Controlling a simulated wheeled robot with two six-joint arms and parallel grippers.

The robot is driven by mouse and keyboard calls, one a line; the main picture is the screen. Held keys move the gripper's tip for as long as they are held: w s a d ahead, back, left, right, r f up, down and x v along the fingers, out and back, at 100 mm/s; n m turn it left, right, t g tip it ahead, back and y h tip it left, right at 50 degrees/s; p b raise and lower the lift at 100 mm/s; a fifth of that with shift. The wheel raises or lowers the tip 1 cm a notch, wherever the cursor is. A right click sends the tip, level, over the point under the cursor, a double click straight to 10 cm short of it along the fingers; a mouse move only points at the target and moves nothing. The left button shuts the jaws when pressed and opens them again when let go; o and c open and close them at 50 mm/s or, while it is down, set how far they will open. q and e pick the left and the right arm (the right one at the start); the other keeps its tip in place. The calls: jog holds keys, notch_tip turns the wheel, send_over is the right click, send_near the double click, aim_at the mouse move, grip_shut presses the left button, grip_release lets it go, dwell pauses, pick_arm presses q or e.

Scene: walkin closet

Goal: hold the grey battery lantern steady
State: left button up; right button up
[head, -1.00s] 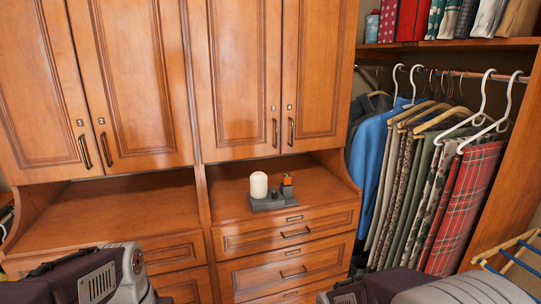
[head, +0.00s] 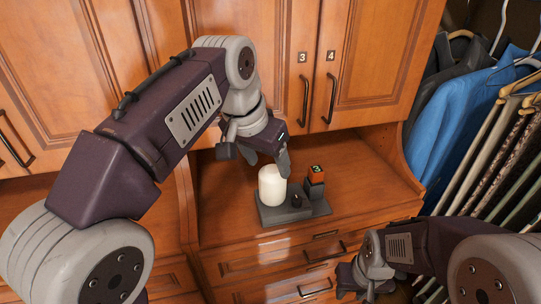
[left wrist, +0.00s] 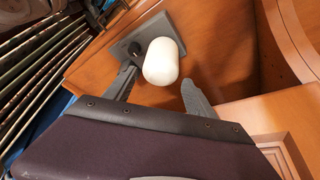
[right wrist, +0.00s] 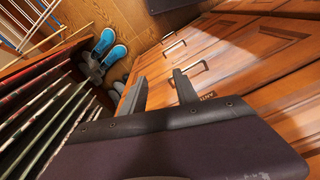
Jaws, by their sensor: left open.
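The grey battery lantern (head: 287,213) stands on the wooden counter in the head view. My left gripper (head: 254,154) is open just above and behind the white cylinder. In the left wrist view the cylinder (left wrist: 161,62) shows just beyond the gap between the fingers; I cannot tell whether they touch it. My right gripper (head: 352,283) is low, in front of the drawers. Its fingers are apart and empty in the right wrist view (right wrist: 158,90).
Cabinet doors (head: 350,65) rise behind the counter (head: 225,215), and drawers (head: 240,265) lie below it. Hanging clothes (head: 460,110) crowd the right side. The counter left of the lantern is clear. Blue-and-grey shoes (right wrist: 103,52) stand on the floor in the right wrist view.

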aim_at(275, 182)
pick_arm(q)
jog(key=shift+s, duration=0.25)
jog(key=shift+w+a+f, duration=0.1)
jog(key=shift+w, duration=0.35)
pick_arm(e)
jog(key=w+d+r+m+g+h, duration=0.1)
jog(key=w+d+r+m, duration=0.35)
jog(key=r, duration=0.25)
jog(key=w+d+r+m+g+h, duration=0.1)
jog(key=w+d+r+m, duration=0.25)
jog(key=w+r, duration=0.2)
pick_arm(q)
jog(key=shift+s, duration=0.1)
jog(key=x, duration=0.9)
pick_arm(e)
jog(key=w+a+r+m+t+y, duration=0.1)
jog(key=a+r+m+y, duration=0.4)
jog(key=a+r+m, duration=0.8)
jog(key=a+r+t, duration=0.1)
jog(key=a+r, duration=0.3)
jog(key=a, duration=0.1)
jog(key=shift+w+a+r+y, duration=0.2)
jog(key=shift+a+r+y, duration=0.05)
jog(key=shift+r+y, duration=0.1)
